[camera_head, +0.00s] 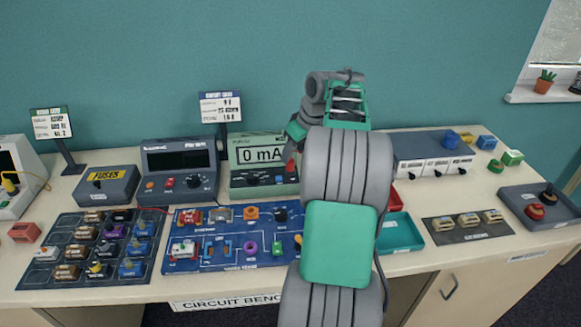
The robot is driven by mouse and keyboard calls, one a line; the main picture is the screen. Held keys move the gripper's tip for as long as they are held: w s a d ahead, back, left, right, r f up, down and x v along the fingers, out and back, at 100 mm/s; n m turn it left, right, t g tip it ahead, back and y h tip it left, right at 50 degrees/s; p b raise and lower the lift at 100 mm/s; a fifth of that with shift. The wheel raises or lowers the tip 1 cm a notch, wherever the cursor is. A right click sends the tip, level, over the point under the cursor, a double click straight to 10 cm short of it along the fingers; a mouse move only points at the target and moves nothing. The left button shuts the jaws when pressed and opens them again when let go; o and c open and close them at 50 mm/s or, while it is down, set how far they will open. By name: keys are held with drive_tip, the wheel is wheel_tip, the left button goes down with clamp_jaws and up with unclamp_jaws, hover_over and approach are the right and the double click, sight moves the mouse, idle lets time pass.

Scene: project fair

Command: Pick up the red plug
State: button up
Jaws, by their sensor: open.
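A red plug (535,211) lies in the grey tray (514,194) at the far right of the bench, beside a black plug (549,197). Another small red piece (290,164) shows at the front of the green meter, partly beside my arm; I cannot tell what it is. My gripper (295,135) is over the back middle of the bench, near the meter, and far left of the grey tray. It is open. My arm hides part of it, and its fingertips are hard to make out.
The green meter (263,153) reads 0 mA. A blue circuit board (215,262) and a dark board with several blocks (60,276) lie at the left. A teal tray (398,232) and a dark mat with several parts (440,236) stand right of my arm. Free bench shows around them.

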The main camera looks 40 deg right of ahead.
sight(291, 160)
drive_tip(key=x, duration=0.4)
drive_tip(key=shift+s+f, duration=0.15)
drive_tip(key=shift+f, duration=0.05)
drive_tip(key=shift+c, duration=0.2)
drive_tip(key=shift+s, duration=0.1)
clamp_jaws()
